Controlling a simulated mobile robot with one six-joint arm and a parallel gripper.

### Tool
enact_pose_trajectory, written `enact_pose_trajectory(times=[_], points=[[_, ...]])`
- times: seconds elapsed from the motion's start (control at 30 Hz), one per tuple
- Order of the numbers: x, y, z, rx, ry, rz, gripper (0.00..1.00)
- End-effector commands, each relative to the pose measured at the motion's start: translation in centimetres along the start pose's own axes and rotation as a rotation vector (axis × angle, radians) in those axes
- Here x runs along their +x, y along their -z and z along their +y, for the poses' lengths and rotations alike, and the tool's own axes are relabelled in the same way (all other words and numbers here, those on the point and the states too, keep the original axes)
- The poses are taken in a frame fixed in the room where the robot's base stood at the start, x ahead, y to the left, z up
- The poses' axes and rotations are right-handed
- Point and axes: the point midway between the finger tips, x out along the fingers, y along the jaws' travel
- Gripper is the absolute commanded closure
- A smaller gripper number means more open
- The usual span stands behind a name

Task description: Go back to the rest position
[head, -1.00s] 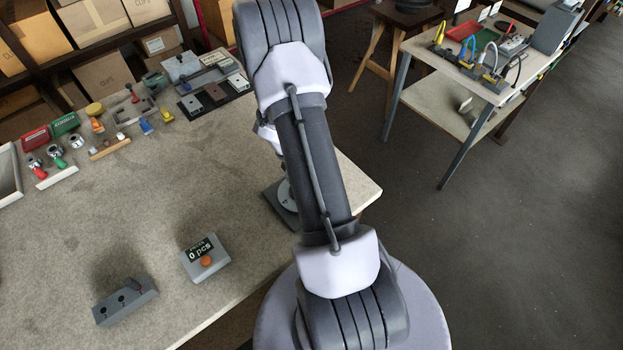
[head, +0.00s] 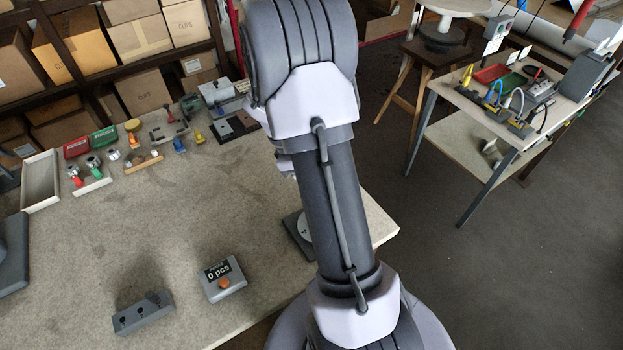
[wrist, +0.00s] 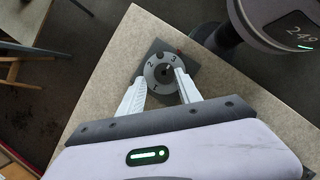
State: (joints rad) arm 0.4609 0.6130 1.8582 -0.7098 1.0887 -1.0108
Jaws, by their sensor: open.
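My gripper (wrist: 158,87) is open and empty in the wrist view, with its two pale fingers apart. Beyond the fingertips is a round grey dial (wrist: 162,70) with numbers, on a dark square plate near the table's corner. I cannot tell whether the fingers touch the dial. In the head view the dial's plate (head: 297,236) shows partly behind my arm, and my gripper is hidden there by the arm.
The table (head: 170,215) has a counter box reading 0 pcs (head: 222,281) and a grey block with holes (head: 143,314) near its front. Several tools and boxes line its back edge. A side table (head: 470,112) stands at the right. The middle of the table is clear.

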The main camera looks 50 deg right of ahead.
Motion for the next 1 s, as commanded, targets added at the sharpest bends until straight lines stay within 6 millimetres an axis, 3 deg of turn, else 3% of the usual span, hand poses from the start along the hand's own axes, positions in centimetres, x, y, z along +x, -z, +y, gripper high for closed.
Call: enact_pose_trajectory(times=[0.23,0.33,0.43,0.5,0.6,0.7,0.83,1.0], points=[[-0.3,0.3,-0.3,0.017,-0.007,0.012,0.59],[-2.5,1.8,-2.5,0.126,-0.044,0.098,0.59],[-5.6,3.8,-8.0,0.324,-0.068,0.275,0.59],[-7.0,4.7,-12.8,0.469,-0.047,0.422,0.59],[-7.6,5.2,-19.8,0.650,0.038,0.629,0.59],[-6.9,5.1,-25.2,0.776,0.158,0.785,0.59],[-6.2,4.8,-29.0,0.860,0.280,0.889,0.59],[-6.2,4.6,-29.9,0.883,0.316,0.912,0.59]])
